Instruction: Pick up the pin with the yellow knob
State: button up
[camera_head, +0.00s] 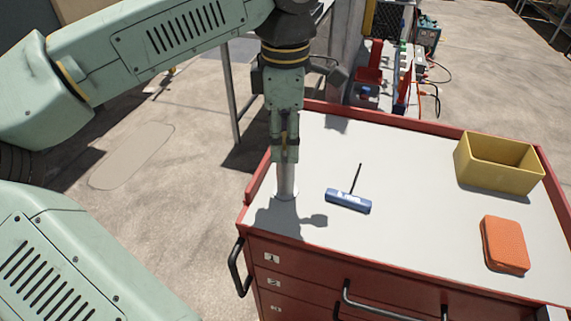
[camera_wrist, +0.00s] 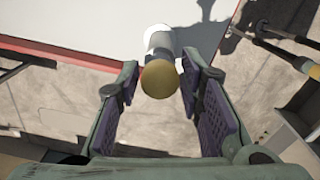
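The pin's round yellow knob (camera_wrist: 160,78) shows in the wrist view between my two fingers, near their tips. Past it, a pale grey-white cylinder (camera_wrist: 158,38) shows; the pin's shaft is not clearly visible. In the head view this cylinder (camera_head: 287,181) stands upright at the near left corner of the cart top, and my gripper (camera_head: 286,152) points down right above it. My gripper also shows in the wrist view (camera_wrist: 160,75), its fingers apart on either side of the knob, with no clear grip on it. In the head view the fingers mostly hide the knob.
The red tool cart (camera_head: 330,262) has a pale top. On it are a blue T-handled tool (camera_head: 348,201), an orange block (camera_head: 505,244) and a yellow bin (camera_head: 497,164). Tools and equipment (camera_head: 425,35) stand behind.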

grip_shut()
dwell(0.5)
notch_tip(320, 180, up, 18)
jog(key=p, duration=0.4)
dwell(0.4)
